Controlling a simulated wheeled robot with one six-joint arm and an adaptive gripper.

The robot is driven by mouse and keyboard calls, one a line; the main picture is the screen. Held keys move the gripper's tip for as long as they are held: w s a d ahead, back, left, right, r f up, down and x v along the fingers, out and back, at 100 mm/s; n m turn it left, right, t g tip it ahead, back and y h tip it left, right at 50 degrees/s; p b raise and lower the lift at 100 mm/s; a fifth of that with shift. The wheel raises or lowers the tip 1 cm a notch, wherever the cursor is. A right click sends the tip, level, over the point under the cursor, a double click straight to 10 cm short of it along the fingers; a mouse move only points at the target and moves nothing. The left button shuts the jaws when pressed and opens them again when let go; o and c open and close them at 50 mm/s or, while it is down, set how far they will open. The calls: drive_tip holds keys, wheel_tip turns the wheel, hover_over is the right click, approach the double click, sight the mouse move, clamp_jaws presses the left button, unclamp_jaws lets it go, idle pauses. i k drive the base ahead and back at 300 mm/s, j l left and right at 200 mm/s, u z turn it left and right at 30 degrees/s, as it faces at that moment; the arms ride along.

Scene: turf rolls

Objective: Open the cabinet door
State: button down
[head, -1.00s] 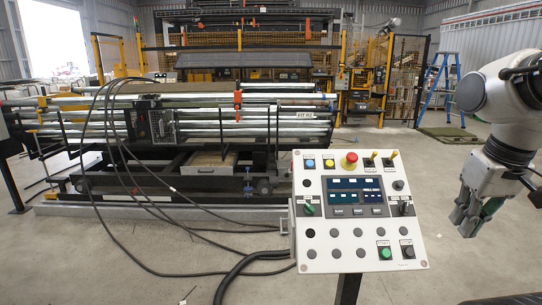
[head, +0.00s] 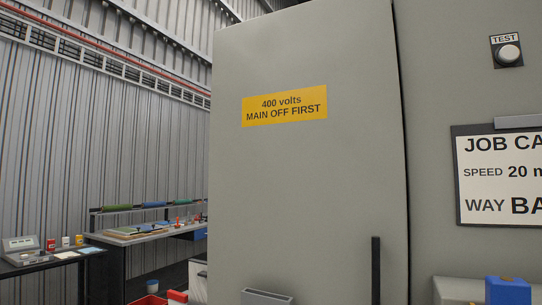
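A grey cabinet door (head: 300,180) fills the middle of the head view. It carries a yellow label (head: 285,105) reading "400 volts MAIN OFF FIRST". A black upright bar handle (head: 376,270) is on the door near its right edge, its lower end cut off by the frame. A dark narrow seam runs down the door's right edge; the door looks shut. My gripper is not in view.
Right of the seam, a grey panel bears a TEST button (head: 509,53) and a job card board (head: 500,175). A blue object (head: 508,291) is at bottom right. A workbench (head: 150,234) and a side table (head: 50,261) stand left.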

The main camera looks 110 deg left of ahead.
sight(307, 203)
drive_tip(key=u, duration=3.3)
